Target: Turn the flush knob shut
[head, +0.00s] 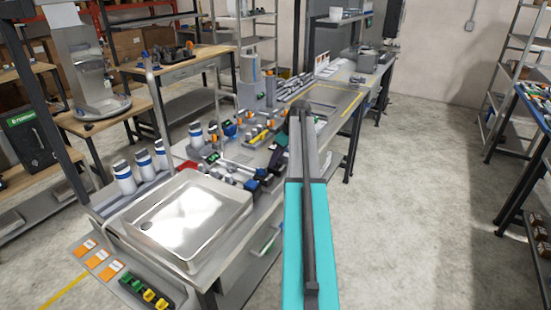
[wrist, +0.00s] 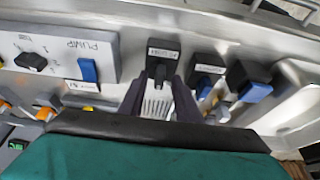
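In the wrist view, a black knob (wrist: 157,74) sits below a small white label (wrist: 163,52) that seems to read FLUSH. The two dark fingers of my gripper (wrist: 160,88) stand on either side of it, with a grey ribbed part (wrist: 157,101) showing between them. The fingers are apart, but I cannot tell whether they press on the knob. The knob's turn angle is hard to read. In the head view my arm covers this part of the bench, and the fingertips cannot be made out.
Right of the knob are another small label (wrist: 207,69) and a black-and-blue block (wrist: 249,82). Left is a PUMP panel (wrist: 60,45) with a black dial (wrist: 33,62) and blue switch (wrist: 88,70). A metal sink (head: 185,218) is at the bench's near end.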

